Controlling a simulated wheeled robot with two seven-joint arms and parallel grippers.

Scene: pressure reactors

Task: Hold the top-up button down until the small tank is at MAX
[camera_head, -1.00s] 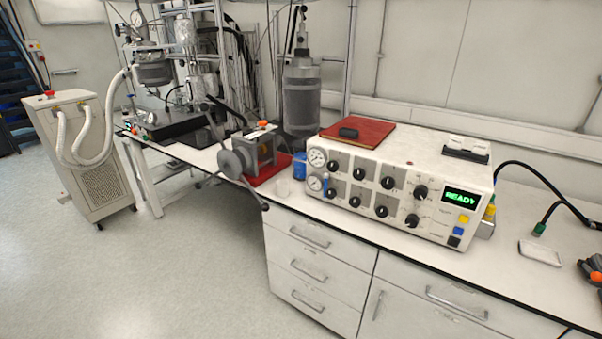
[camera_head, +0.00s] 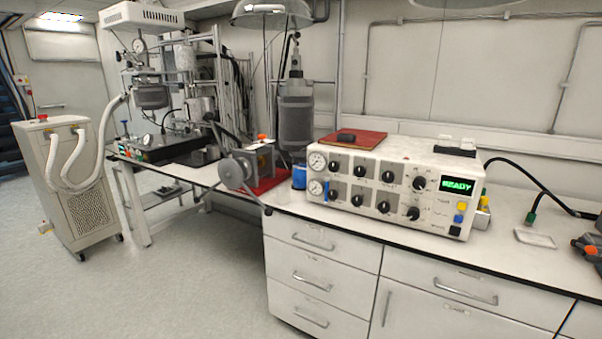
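A white control box (camera_head: 391,187) stands on the bench, with several black knobs, two round gauges at its left end and a green display reading "READY" (camera_head: 457,186). Below the display are a yellow button (camera_head: 461,206), a blue button (camera_head: 458,218) and a black button (camera_head: 455,230). Their labels are too small to read, so I cannot tell which control is for top-up. No small tank with a readable MAX mark shows. A grey cylinder vessel (camera_head: 296,119) stands behind the bench's left part. Neither of my grippers is in view.
A wheeled cabinet with white hoses (camera_head: 72,190) stands on the floor at left. A reactor vessel (camera_head: 152,96) is on the far bench. A red book (camera_head: 347,143) lies on the control box. A white dish (camera_head: 535,238) lies at right. Open floor is at lower left.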

